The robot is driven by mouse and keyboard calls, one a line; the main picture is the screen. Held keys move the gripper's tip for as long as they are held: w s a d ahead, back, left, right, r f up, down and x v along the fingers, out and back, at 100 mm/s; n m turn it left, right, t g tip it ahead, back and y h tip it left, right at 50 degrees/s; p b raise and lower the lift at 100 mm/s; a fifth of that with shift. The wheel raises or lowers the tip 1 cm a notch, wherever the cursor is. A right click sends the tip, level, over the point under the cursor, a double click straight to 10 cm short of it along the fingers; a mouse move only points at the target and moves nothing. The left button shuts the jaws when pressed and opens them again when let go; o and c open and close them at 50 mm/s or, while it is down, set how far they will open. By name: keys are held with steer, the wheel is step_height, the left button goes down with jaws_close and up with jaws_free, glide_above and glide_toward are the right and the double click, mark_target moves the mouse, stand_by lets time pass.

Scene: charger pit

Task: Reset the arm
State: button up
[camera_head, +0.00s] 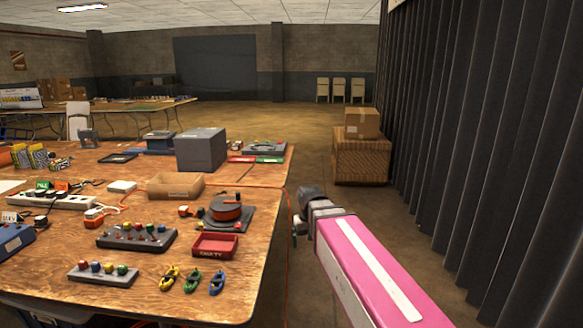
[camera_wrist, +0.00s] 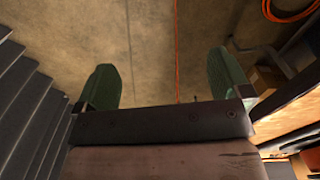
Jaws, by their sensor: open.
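My arm, with a pink link, reaches forward over the floor to the right of the wooden table (camera_head: 130,285) in the head view. My gripper (camera_head: 299,229) is at its far end, just beyond the table's right edge. In the wrist view my gripper (camera_wrist: 163,90) shows two green fingers spread wide apart. In the head view the fingers are small and partly hidden by the wrist.
The table carries a red tray (camera_head: 214,245), a grey box (camera_head: 201,150), a cardboard tray (camera_head: 175,186) and several small devices. A dark corrugated wall (camera_head: 480,140) stands at right. A wooden crate (camera_head: 361,162) with a cardboard box (camera_head: 361,122) stands ahead. An orange cable (camera_wrist: 178,50) lies on the floor.

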steer(key=s+d+f+m, duration=0.1)
steer(key=s+d+f, duration=0.2)
steer(key=d+f, duration=0.3)
steer(key=s+d+f+m, duration=0.1)
steer(key=s+d+f, duration=0.3)
steer(key=d+f, duration=0.3)
step_height(320, 180, down, 2)
steer(key=shift+d, duration=0.1)
